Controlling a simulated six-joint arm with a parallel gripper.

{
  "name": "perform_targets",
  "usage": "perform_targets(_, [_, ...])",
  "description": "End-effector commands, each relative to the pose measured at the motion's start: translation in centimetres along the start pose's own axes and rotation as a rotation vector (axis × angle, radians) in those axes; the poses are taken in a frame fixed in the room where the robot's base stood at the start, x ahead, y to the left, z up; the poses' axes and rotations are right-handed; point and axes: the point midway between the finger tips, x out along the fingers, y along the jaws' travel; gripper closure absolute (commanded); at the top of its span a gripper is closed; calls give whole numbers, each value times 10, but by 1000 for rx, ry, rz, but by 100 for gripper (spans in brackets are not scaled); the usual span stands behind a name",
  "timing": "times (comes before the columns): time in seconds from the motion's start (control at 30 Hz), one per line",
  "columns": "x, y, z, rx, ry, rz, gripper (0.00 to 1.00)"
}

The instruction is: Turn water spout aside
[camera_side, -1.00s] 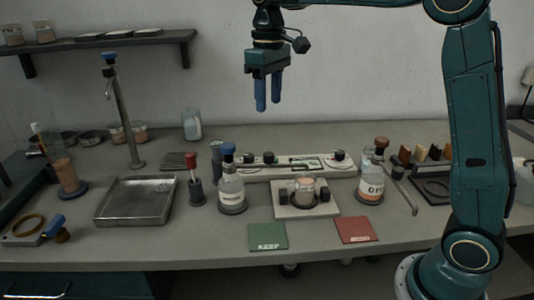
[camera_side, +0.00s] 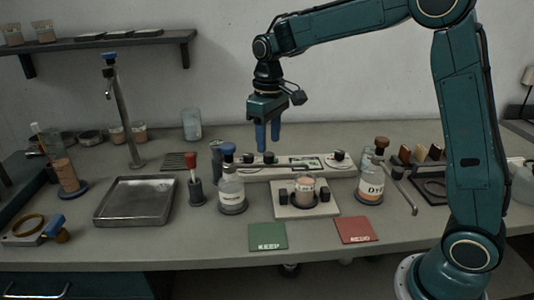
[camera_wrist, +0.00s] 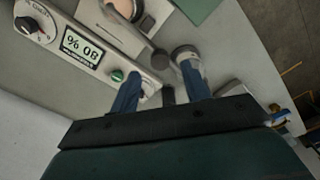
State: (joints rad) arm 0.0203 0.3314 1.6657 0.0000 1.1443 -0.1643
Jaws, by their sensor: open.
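A tall steel spout post (camera_side: 123,118) with a blue top and a short side nozzle stands on the bench behind a metal basin (camera_side: 135,203), left in the side view. A small blue part (camera_wrist: 279,110) at the wrist view's right edge may belong to the spout; I cannot tell.
A blue-capped bottle (camera_side: 231,193), a red-topped holder (camera_side: 195,185) and the basin stand left of my gripper. A platform (camera_side: 293,211) with a cup and a DYE bottle (camera_side: 369,185) are to the right. Green KEEP (camera_side: 268,236) and red REDO (camera_side: 356,230) cards lie in front.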

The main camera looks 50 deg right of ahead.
Motion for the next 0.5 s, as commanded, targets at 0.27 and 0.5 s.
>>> perform_targets(0.27, [30, 0, 0, 0, -1, 0, 53])
perform_targets(0.5, [37, 0, 0, 0, 0, 0, 53])
